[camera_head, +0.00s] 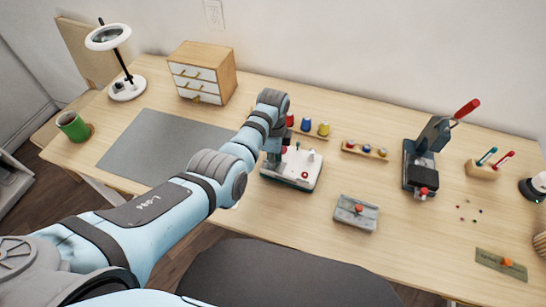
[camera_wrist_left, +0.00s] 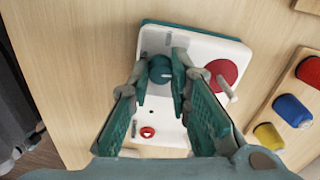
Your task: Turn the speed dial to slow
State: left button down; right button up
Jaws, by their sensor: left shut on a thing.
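The white sewing machine (camera_head: 297,179) with a teal base stands near the middle of the table, partly behind my left arm. In the left wrist view its white panel (camera_wrist_left: 160,120) fills the middle. The round teal dial (camera_wrist_left: 160,72) sits on this panel, with a red round part to its right and a small red mark below it. My left gripper (camera_wrist_left: 162,64) is shut on the dial, one teal finger on each side. In the head view the left gripper (camera_head: 274,152) is over the machine's left side, and the dial is hidden there. My right gripper is not in view.
A grey box (camera_head: 356,213) and a dark press (camera_head: 421,168) stand farther right. A grey mat (camera_head: 150,148), drawer cabinet (camera_head: 202,72) and green mug (camera_head: 73,126) are left. A dark seat (camera_head: 290,272) is in front.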

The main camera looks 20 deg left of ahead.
pick_arm(q)
jog(key=n+p, duration=0.1)
jog(key=n, duration=0.2)
jog(key=shift+r, duration=0.1)
jog(key=n+p, duration=0.1)
jog(key=n, duration=1.7)
jog(key=shift+n, duration=0.3)
jog(key=n, duration=0.8)
jog(key=shift+n, duration=2.4)
